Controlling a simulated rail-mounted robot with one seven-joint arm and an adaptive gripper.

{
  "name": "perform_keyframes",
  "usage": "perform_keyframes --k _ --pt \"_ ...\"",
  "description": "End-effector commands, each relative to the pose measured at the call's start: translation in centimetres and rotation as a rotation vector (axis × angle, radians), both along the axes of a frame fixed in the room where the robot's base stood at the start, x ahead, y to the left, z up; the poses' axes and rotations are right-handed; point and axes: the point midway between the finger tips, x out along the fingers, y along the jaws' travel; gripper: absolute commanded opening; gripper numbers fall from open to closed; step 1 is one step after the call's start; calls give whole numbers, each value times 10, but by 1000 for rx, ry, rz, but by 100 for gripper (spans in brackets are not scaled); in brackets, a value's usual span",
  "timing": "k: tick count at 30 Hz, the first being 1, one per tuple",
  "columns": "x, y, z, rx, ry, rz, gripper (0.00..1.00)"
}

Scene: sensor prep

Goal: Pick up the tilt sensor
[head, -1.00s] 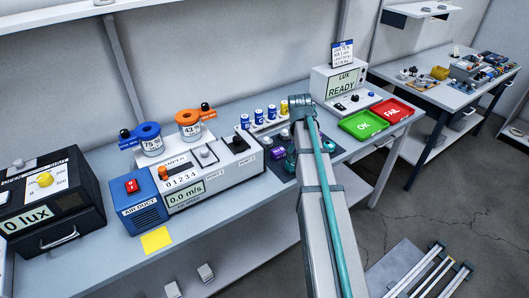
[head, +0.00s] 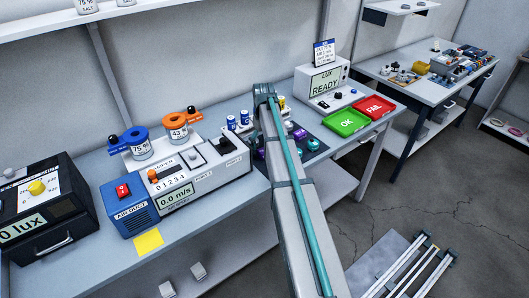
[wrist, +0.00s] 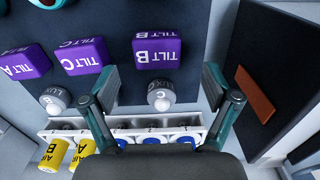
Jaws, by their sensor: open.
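Purple tilt sensors lie on a dark mat (head: 318,160). In the wrist view they are TILT B (wrist: 157,52), TILT C (wrist: 82,56) and TILT A (wrist: 24,62). In the head view, one purple sensor (head: 299,134) shows right of my arm; labels are too small to read there. My gripper (wrist: 160,86) is open and empty, with its two fingers apart. TILT B lies just beyond the fingertips, centred between them. A grey-white domed sensor (wrist: 160,98) shows nearer, between the fingers. My arm hides the gripper in the head view.
A white rack (wrist: 52,135) with yellow and blue cylinders stands close to my gripper. A dark panel with an orange-brown block (wrist: 255,95) is right of it. Teal sensors (head: 313,145) share the mat. The green OK tray (head: 344,122) and red FAIL tray (head: 374,107) stand right.

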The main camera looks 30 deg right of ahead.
Motion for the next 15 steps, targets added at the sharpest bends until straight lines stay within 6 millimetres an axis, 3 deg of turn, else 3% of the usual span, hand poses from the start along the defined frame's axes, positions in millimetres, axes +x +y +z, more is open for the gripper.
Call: perform_keyframes --k 15 --pt "-2 -4 -46 0 0 0 88"
